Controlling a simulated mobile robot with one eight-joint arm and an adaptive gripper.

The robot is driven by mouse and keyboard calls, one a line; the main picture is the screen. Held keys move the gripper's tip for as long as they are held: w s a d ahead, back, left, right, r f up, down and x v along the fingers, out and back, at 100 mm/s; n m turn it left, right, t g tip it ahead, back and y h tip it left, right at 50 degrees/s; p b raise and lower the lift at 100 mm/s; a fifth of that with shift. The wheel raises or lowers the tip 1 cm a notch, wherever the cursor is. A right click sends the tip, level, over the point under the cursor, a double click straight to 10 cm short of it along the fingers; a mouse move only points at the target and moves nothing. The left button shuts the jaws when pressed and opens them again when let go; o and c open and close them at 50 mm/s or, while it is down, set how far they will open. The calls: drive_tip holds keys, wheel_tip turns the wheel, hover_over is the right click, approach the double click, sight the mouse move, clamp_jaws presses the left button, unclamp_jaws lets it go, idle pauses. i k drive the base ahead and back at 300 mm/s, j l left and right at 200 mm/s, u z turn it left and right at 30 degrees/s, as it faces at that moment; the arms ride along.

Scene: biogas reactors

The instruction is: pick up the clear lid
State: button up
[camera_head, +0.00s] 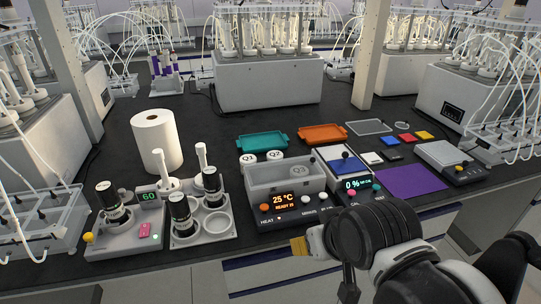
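A clear cover (285,178) seems to sit over the heater unit, with a small dark knob near its far right corner. A Q3 label shows through or behind it; I cannot tell which. A flat clear panel with a grey rim (368,127) lies at the back right of the bench. I cannot tell for certain which of these is the clear lid. My gripper (300,246) is low in front of the heater unit, apart from both; only a yellowish tip shows. My dark and white arm hides the rest, including whether the fingers are apart.
Right of the heater stand a balance with a blue-grey top (345,165) and a purple mat (412,181). Teal (262,142) and orange (322,134) trays lie behind. Left are a bottle rack (200,225), a mixer (125,235) and a paper roll (157,142).

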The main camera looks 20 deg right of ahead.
sight(261, 175)
drive_tip(key=i+j+z, duration=0.1)
drive_tip(key=j+z, duration=0.55)
drive_tip(key=z, duration=0.2)
drive_tip(key=j+z, duration=0.75)
drive_tip(key=z, duration=0.15)
